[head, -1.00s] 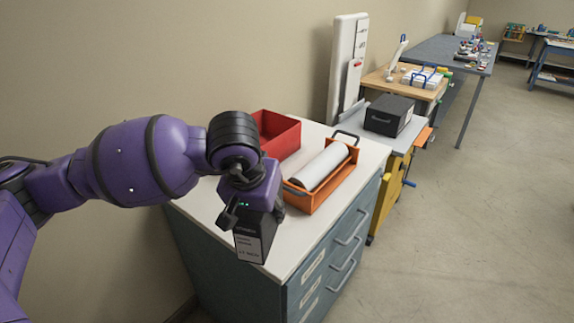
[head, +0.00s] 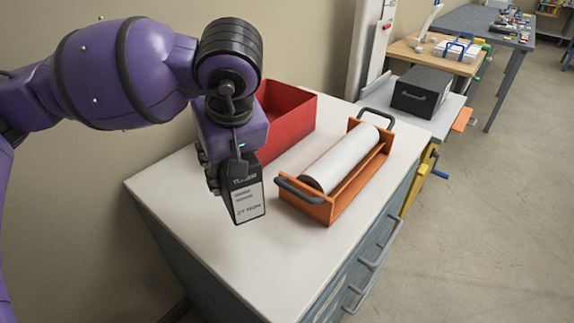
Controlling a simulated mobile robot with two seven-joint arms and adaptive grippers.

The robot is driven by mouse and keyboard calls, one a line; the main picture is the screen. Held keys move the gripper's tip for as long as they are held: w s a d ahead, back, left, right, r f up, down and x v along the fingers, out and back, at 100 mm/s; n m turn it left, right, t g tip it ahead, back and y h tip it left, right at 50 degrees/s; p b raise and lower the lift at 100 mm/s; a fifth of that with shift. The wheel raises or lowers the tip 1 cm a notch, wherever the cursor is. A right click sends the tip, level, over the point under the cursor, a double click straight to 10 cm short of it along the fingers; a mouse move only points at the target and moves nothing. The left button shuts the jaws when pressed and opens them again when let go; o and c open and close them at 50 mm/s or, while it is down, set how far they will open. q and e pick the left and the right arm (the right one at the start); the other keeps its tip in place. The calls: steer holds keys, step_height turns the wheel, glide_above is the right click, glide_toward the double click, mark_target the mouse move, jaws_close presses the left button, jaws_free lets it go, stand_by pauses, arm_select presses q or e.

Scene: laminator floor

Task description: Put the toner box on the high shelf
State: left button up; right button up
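My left gripper (head: 228,170) is shut on the toner box (head: 248,202), a dark box with a pale printed label. The gripper points down and holds the box upright over the white top of the cabinet (head: 215,250), left of the orange tray. I cannot tell whether the box touches the top. The gripper hides the box's upper part. My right gripper is not in view. No high shelf can be made out in the head view.
An orange tray (head: 318,212) with grey handles holds a white roll (head: 340,160). A red bin (head: 288,128) stands behind the gripper. A black case (head: 422,92) sits on a cart beyond the cabinet. The cabinet top's front left is clear. Open floor (head: 490,220) lies to the right.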

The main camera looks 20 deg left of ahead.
arm_select(q)
steer(key=w+a+f, duration=0.2)
steer(key=w+f, duration=0.1)
steer(key=w, duration=0.1)
steer(key=w+a+f, duration=0.2)
steer(key=w+f, duration=0.1)
steer(key=w, duration=0.1)
steer(key=w+a+f, duration=0.2)
steer(key=w+f, duration=0.1)
steer(key=w, duration=0.1)
steer(key=shift+f+p, duration=0.15)
steer(key=shift+p, duration=0.25)
steer(key=shift+a+f, duration=0.1)
steer(key=shift+f, duration=1.5)
steer(key=shift+f, duration=0.15)
steer(key=o, duration=1.6)
steer(key=shift+f, duration=0.1)
